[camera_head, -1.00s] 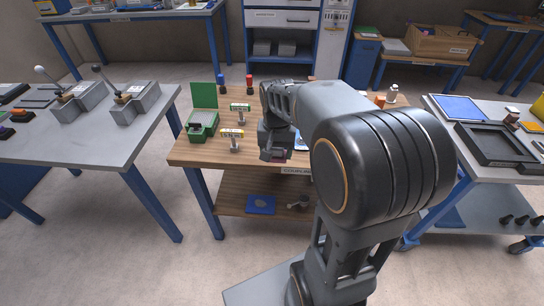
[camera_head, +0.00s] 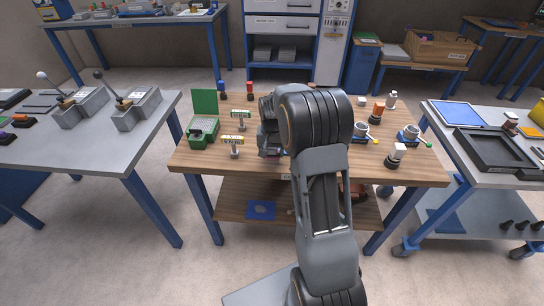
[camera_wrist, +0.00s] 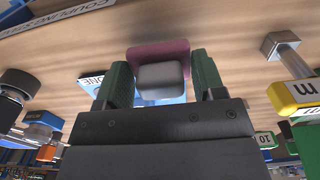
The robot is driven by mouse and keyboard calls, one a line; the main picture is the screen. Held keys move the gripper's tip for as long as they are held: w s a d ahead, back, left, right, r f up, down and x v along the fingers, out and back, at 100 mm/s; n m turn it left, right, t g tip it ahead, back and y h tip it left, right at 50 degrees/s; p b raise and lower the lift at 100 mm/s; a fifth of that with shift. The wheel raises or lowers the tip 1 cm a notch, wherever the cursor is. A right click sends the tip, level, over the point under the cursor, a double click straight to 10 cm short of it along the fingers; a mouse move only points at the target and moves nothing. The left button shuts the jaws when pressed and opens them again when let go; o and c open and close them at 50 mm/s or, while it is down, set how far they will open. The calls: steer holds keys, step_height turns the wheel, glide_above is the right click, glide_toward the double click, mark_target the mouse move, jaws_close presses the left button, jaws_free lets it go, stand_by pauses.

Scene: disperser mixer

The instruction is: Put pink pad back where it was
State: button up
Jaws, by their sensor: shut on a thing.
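The pink pad (camera_wrist: 147,50) shows in the wrist view, with a pale grey block on its near face. The two green fingers of my gripper (camera_wrist: 160,76) stand on either side of that block and are shut on it. A blue piece with a white label, partly reading "ONE" (camera_wrist: 95,79), shows behind the fingers. I cannot tell whether the pad touches it. In the head view my gripper (camera_head: 271,148) is over the wooden table's (camera_head: 400,178) front-middle part, and my arm hides the pad.
A green device (camera_head: 203,130) and two small signs on posts (camera_head: 233,143) stand left of my gripper. Cups (camera_head: 361,131) and several small stamp-like pieces (camera_head: 396,156) stand to the right. The table's front edge is close below my gripper.

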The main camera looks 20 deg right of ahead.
mark_target(272, 154)
steer(key=shift+f, duration=1.45)
steer(key=shift+f, duration=0.15)
steer(key=o, duration=0.9)
step_height(272, 154, up, 12)
steer(key=shift+f, duration=0.25)
steer(key=s+a+r+n+t, duration=0.25)
steer(key=s+a+r, duration=0.35)
steer(key=s, duration=0.4)
steer(key=shift+s+a+f+n+t, duration=0.1)
steer(key=shift+s+a+f+n, duration=0.6)
steer(key=shift+s, duration=1.3)
steer(key=shift+s+a+f+n+t, duration=0.15)
steer(key=shift+s+a+f+n, duration=0.25)
steer(key=shift+s+a, duration=1.05)
steer(key=shift+s+a+f+n+t, duration=0.1)
steer(key=shift+s+a+f+n, duration=0.3)
steer(key=shift+s, duration=2.15)
